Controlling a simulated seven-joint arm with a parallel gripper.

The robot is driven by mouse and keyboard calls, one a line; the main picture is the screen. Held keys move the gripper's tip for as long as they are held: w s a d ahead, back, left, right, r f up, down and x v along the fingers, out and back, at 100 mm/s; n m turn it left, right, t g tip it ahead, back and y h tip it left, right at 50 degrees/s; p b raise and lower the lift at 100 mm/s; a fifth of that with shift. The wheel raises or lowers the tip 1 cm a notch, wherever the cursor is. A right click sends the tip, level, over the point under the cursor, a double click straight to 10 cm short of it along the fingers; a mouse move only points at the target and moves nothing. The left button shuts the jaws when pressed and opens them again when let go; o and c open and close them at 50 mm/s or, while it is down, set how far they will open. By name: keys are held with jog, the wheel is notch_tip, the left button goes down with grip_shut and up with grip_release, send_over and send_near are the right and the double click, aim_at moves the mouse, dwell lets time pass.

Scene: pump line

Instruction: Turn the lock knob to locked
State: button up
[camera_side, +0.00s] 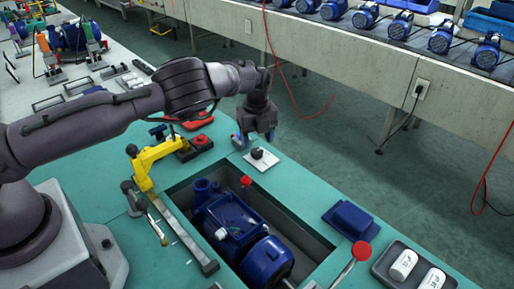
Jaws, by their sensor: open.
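The lock knob (257,153) is a small black knob on a white square plate (262,160) near the back edge of the green bench. My gripper (255,140) hangs from above at the knob, its fingers pointing down and spread open. Its fingertips are just above and behind the knob, slightly to its left. I cannot tell whether a finger touches the knob. The knob's pointing direction is too small to read.
A blue pump (240,228) sits in a recess in front of the plate. A yellow clamp (147,160) and a red button (201,142) stand to the left. A blue block (350,220), a red-topped lever (361,251) and a grey tray (388,256) are to the right.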

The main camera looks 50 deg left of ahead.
aim_at(257, 151)
notch_tip(257, 151, up, 8)
jog(key=shift+r, duration=0.25)
